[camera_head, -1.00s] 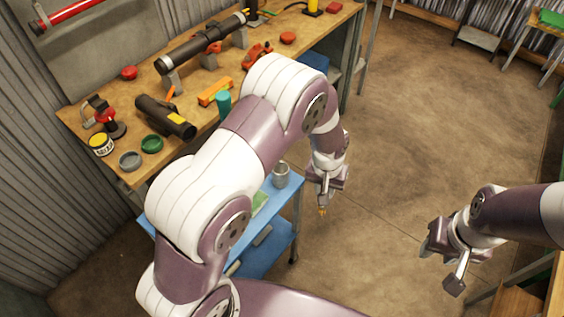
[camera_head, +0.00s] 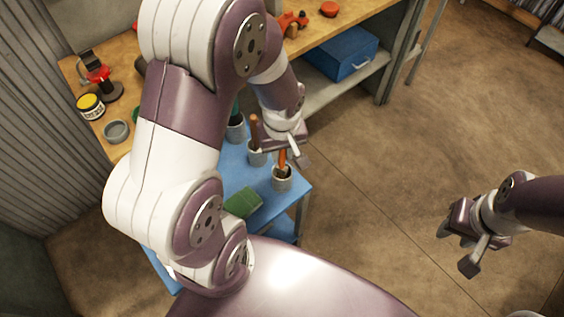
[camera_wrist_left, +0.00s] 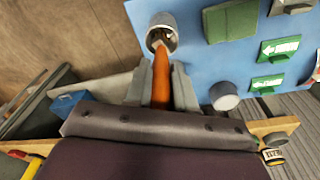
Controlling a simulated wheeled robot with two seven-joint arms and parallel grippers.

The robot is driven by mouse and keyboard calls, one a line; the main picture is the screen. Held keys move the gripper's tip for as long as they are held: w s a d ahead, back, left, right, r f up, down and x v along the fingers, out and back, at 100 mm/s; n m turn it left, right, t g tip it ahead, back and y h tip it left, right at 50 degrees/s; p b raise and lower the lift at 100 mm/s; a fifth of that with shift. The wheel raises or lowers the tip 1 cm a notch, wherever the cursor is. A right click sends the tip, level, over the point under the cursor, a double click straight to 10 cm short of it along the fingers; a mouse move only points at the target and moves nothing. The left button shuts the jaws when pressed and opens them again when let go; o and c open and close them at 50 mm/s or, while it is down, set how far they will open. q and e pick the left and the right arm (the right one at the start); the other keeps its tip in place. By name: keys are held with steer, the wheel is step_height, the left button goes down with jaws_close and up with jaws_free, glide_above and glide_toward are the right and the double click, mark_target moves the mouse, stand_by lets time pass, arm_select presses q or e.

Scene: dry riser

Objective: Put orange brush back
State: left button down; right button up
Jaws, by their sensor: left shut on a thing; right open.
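The orange brush (camera_head: 282,158) stands nearly upright in my left gripper (camera_head: 291,150), which is shut on its handle. Its lower end is at the mouth of a grey cup (camera_head: 282,181) at the right corner of the blue cart; how deep it sits I cannot tell. In the left wrist view the orange handle (camera_wrist_left: 161,82) lies between the two fingers of my left gripper (camera_wrist_left: 158,92), pointing into the cup (camera_wrist_left: 163,28). My right gripper (camera_head: 464,245) is open and empty over the floor at the right.
The blue cart top (camera_head: 236,172) also bears a cup with a brown-handled brush (camera_head: 256,150), another cup (camera_head: 236,130) and a green block (camera_head: 243,203). The wooden workbench (camera_head: 340,22) stands behind, with a blue toolbox (camera_head: 341,54) on its shelf. The floor to the right is clear.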

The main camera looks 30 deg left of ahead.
mark_target(282, 168)
arm_select(q)
step_height(282, 168, down, 3)
steer(key=shift+w+f, duration=0.1)
steer(key=shift+w, duration=0.05)
steer(key=shift+f, duration=0.2)
steer(key=c, duration=1)
jaws_free()
steer(key=shift+o, duration=0.2)
step_height(282, 168, up, 12)
steer(key=s, duration=0.1)
steer(key=s+m, duration=0.1)
steer(key=m, duration=0.2)
steer(key=s+d+f+m, duration=0.1)
steer(key=m, duration=0.1)
steer(key=s+d+f+m+p, duration=0.1)
steer(key=m, duration=0.2)
steer(key=shift+s+d+m+t, duration=0.2)
steer(key=shift+m+t, duration=0.1)
